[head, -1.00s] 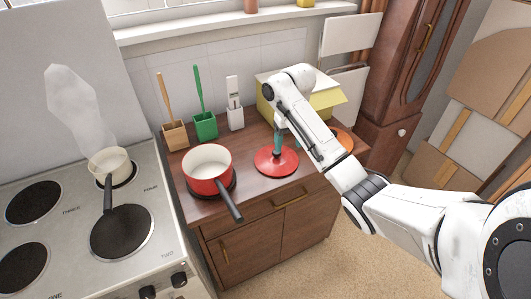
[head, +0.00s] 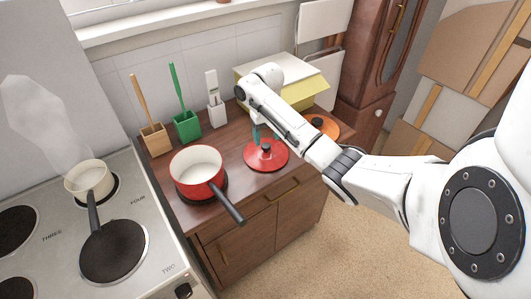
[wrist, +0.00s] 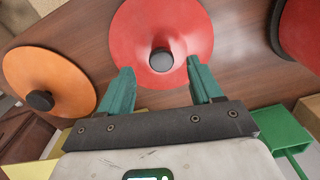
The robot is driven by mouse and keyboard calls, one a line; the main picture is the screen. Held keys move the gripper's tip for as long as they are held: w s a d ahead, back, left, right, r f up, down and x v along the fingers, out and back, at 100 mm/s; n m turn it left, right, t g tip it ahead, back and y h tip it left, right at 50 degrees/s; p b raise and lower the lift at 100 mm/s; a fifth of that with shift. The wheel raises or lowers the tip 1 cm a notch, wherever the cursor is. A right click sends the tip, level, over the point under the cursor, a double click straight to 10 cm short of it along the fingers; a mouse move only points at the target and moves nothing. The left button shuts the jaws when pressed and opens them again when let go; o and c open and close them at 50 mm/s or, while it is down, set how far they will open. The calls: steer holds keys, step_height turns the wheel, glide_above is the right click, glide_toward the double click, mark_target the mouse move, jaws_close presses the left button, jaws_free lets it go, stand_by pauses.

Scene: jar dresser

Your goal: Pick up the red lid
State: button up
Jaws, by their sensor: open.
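The red lid (head: 268,157) lies on the wooden dresser top, to the right of the red pot, with a dark round knob on top. In the wrist view the red lid (wrist: 185,25) is ahead of the fingertips, its knob (wrist: 161,60) roughly centred between them. My gripper (wrist: 158,72) has two teal fingers, spread apart and empty. In the head view my gripper (head: 262,134) is over the back part of the lid, partly hidden by my arm. I cannot tell whether the fingers touch the lid.
A red pot (head: 197,170) with a dark handle stands left of the lid. An orange lid (head: 322,125) lies to the right. A yellow box (head: 312,88), a white holder (head: 215,112) and a green holder (head: 187,126) stand behind. A stove with a steaming pan (head: 88,178) is at left.

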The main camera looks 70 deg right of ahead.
mark_target(266, 146)
steer(key=shift+w+f+p, duration=0.1)
steer(key=shift+f+p, duration=0.25)
steer(key=shift+f, duration=1.8)
jaws_close()
